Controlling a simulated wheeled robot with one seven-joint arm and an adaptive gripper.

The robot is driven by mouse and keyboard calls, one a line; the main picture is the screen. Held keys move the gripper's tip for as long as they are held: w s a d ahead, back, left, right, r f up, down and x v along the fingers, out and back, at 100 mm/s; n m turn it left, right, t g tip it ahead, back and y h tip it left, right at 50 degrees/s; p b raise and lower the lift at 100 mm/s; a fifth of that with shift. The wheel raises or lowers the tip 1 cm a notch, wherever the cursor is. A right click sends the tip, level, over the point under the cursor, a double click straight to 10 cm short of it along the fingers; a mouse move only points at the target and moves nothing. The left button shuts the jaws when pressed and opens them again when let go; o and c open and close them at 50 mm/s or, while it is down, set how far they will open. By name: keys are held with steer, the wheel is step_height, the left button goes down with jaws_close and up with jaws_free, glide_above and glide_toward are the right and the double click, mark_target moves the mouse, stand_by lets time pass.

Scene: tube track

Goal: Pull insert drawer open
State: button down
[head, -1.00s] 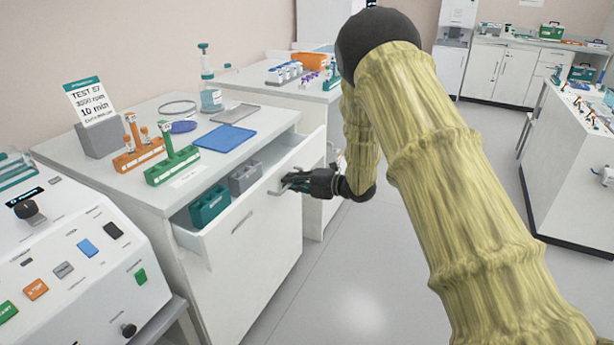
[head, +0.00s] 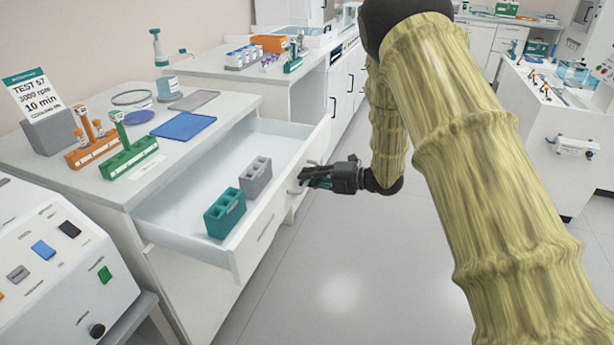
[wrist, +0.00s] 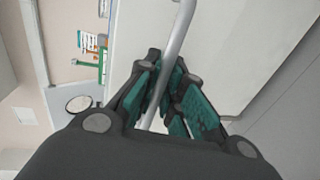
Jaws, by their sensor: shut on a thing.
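The insert drawer (head: 262,231) is pulled well out of the white cabinet in the head view. A teal insert (head: 224,213) and a grey insert (head: 256,177) stand inside it near the front panel. My gripper (head: 306,179) is at the far part of the drawer front, shut on the drawer handle (head: 292,190). In the wrist view, the grey handle bar (wrist: 172,55) runs between the teal-padded fingers of my gripper (wrist: 168,100). The fingers hide part of the bar.
The cabinet top (head: 85,190) holds an orange rack (head: 92,150), a green rack (head: 130,158), a blue mat (head: 183,126) and a sign (head: 36,100). A machine with buttons (head: 60,260) stands at the lower left. The floor (head: 350,290) in front of the drawer is clear.

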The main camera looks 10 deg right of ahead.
steer(key=shift+s+f, duration=0.1)
steer(key=c, duration=1.5)
jaws_free()
steer(key=shift+d, duration=0.1)
steer(key=v, duration=1.1)
steer(key=shift+s+d, duration=0.2)
steer(key=shift+d, duration=0.15)
